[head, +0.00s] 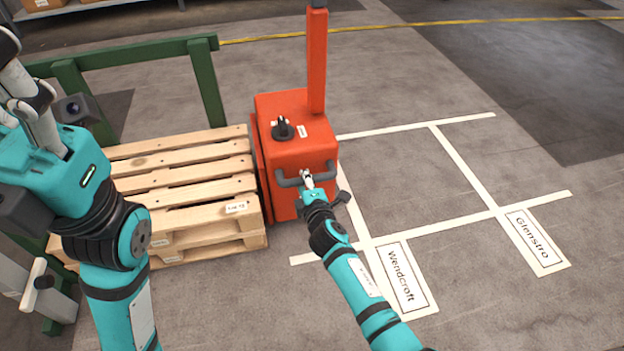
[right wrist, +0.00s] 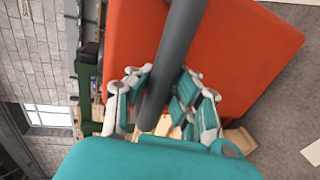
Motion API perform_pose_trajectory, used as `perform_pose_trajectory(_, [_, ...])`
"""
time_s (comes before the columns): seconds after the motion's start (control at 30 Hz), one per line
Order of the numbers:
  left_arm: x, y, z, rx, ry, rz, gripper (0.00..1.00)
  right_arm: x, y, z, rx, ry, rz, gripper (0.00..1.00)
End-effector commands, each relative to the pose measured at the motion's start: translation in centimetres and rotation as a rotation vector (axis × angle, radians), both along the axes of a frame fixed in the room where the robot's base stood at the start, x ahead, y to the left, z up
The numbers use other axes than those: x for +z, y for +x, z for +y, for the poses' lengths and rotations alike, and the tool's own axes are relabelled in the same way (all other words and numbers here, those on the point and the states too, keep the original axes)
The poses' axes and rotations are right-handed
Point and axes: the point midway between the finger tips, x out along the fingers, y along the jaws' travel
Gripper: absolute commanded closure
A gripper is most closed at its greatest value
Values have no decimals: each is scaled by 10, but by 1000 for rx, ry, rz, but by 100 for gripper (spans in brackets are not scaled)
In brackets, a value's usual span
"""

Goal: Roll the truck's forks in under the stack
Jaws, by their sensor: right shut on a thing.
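The orange-red pallet truck (head: 290,108) stands upright at the right end of the stack of wooden pallets (head: 180,167). Its body is right up against the stack's end, with no clear gap that I can see. Its forks are hidden. My right gripper (head: 307,180) is shut on the truck's grey handle bar (head: 291,182). The right wrist view shows the fingers around the bar (right wrist: 178,60), in front of the orange body. My left gripper (head: 38,112) is raised at the left, away from the truck; its fingertips overlap and do not show clearly.
A green frame (head: 208,85) stands behind and left of the stack. White floor lines mark bays at the right, with signs "Wendcroft" (head: 405,279) and "Glenstro" (head: 535,242). These bays are empty. A yellow line (head: 420,24) crosses the floor behind.

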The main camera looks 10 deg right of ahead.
Motion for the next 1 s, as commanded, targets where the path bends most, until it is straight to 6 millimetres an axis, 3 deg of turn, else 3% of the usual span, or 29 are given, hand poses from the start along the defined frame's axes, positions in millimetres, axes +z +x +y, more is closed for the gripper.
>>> perform_pose_trajectory(0.47, [1, 0, 0, -2, -1, 0, 60, -4, -2, 1, -7, -4, 10, 100])
perform_pose_trajectory(0.5, [1, 0, 0, -2, -1, 0, 60, -4, -2, 1, -7, -4, 10, 82])
perform_pose_trajectory(0.7, [1, -1, 0, -2, -1, -2, 60, -3, -1, 0, -7, -4, 7, 56])
perform_pose_trajectory(1.0, [2, -2, 1, -1, -5, -6, 60, -1, -1, 0, -7, -4, 4, 54])
